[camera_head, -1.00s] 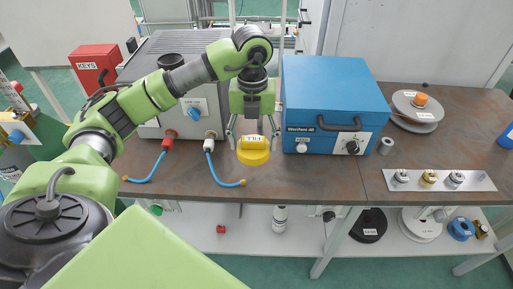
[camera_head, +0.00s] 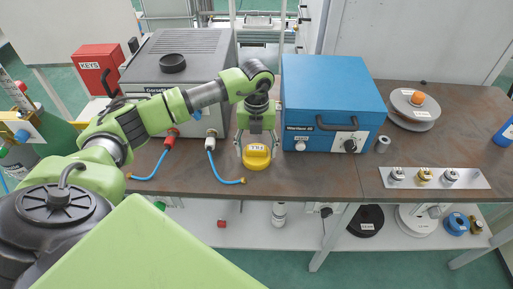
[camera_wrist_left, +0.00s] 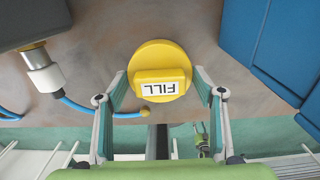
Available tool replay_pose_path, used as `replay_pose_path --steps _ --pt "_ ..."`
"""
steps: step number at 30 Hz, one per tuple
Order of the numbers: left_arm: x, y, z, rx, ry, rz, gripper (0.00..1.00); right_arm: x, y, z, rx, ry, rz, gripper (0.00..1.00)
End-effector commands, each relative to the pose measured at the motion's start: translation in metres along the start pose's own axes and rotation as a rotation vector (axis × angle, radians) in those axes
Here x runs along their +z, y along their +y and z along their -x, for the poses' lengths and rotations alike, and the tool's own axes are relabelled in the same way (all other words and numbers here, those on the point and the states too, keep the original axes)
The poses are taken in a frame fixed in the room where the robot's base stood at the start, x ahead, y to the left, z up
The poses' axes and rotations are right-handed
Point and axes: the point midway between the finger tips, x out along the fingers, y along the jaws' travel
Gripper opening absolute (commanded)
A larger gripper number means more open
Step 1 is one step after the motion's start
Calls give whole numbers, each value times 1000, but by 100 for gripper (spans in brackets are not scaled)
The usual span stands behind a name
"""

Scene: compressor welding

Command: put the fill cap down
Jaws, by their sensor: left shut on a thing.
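The yellow fill cap (camera_head: 257,157) has a round base and a raised grip with a white "FILL" label. It is at the tabletop between the grey machine and the blue box, close to the front edge. My left gripper (camera_head: 257,143) comes down from above and is shut on the cap's raised grip. In the left wrist view the cap (camera_wrist_left: 158,58) sits between the two fingertips (camera_wrist_left: 160,82). Whether its base touches the brown table (camera_head: 310,180) is hard to tell. My right gripper is not in view.
The blue box (camera_head: 332,85) stands close on the right. A metal plate with several fittings (camera_head: 432,178) and a grey reel (camera_head: 412,110) lie further right. Bare table lies in front of the box.

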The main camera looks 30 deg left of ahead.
Motion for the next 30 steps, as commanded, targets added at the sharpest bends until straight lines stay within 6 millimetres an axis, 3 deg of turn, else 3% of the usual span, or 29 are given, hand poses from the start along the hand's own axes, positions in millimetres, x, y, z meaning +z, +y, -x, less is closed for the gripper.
replay_pose_path --steps 2,3,5,14,19,30 --pt "0 0 -4 0 0 0 26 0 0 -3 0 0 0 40" --pt "0 0 -3 0 0 0 67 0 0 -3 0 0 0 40" --pt "0 0 -2 0 0 0 79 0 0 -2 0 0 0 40" --pt "0 0 -2 0 0 0 79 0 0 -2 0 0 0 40" --pt "1 -1 8 -3 -3 0 79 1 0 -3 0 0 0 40" --pt "1 -1 84 -5 -5 0 79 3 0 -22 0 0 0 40"
